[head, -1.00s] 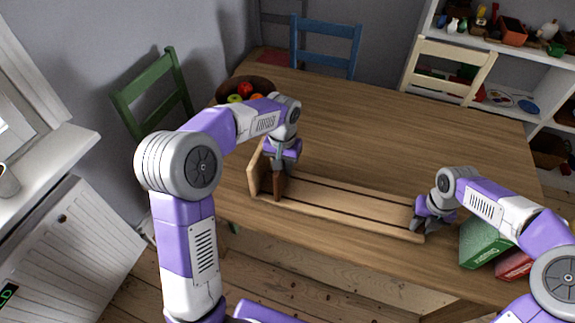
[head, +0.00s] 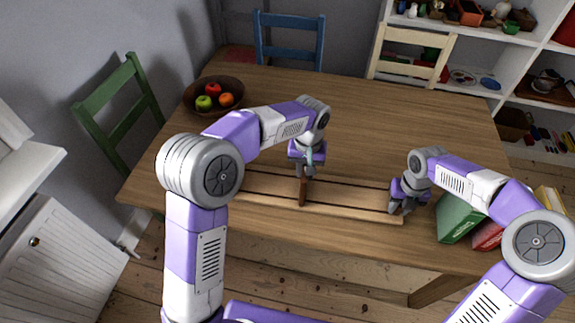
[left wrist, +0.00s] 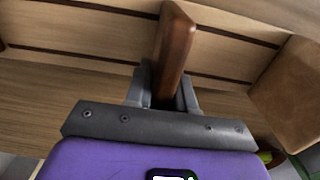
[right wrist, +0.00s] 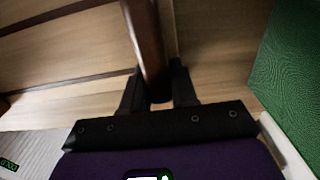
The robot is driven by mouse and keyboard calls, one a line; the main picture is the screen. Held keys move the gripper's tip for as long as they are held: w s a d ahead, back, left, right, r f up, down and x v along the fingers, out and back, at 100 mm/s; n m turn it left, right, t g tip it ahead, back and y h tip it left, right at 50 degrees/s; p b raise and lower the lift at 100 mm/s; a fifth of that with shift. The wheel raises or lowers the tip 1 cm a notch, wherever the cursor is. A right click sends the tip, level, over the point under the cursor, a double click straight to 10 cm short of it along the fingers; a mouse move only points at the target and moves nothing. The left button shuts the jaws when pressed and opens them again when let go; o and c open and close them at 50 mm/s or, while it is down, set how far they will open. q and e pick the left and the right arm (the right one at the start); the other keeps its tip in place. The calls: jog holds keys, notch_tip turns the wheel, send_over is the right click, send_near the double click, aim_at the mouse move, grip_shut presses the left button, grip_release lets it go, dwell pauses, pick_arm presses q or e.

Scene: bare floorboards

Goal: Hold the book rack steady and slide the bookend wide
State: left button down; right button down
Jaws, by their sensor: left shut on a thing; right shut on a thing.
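The book rack (head: 345,199) is a long pale wooden base with dark grooves, lying on the table. Its tan left end board shows in the left wrist view (left wrist: 292,85) but is hidden behind my left arm in the head view. The reddish-brown bookend (head: 303,190) stands upright on the base, apart from that board. My left gripper (head: 305,174) is shut on the bookend, seen between the fingers in the left wrist view (left wrist: 175,50). My right gripper (head: 400,208) is at the rack's right end, shut on a dark brown part of it (right wrist: 145,40).
A green book (head: 458,218) and a red book (head: 488,235) stand on the table just right of my right gripper. A fruit bowl (head: 232,86) is at the far left. The table's middle (head: 390,125) is clear. Several chairs surround the table.

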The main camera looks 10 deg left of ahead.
pick_arm(q)
jog(key=shift+d, duration=0.65)
pick_arm(e)
jog(key=shift+s+a, duration=0.1)
pick_arm(q)
jog(key=c, duration=1)
grip_release()
jog(key=shift+c, duration=0.2)
jog(key=shift+a, duration=0.1)
jog(key=shift+r, duration=0.1)
notch_tip(320, 180, up, 12)
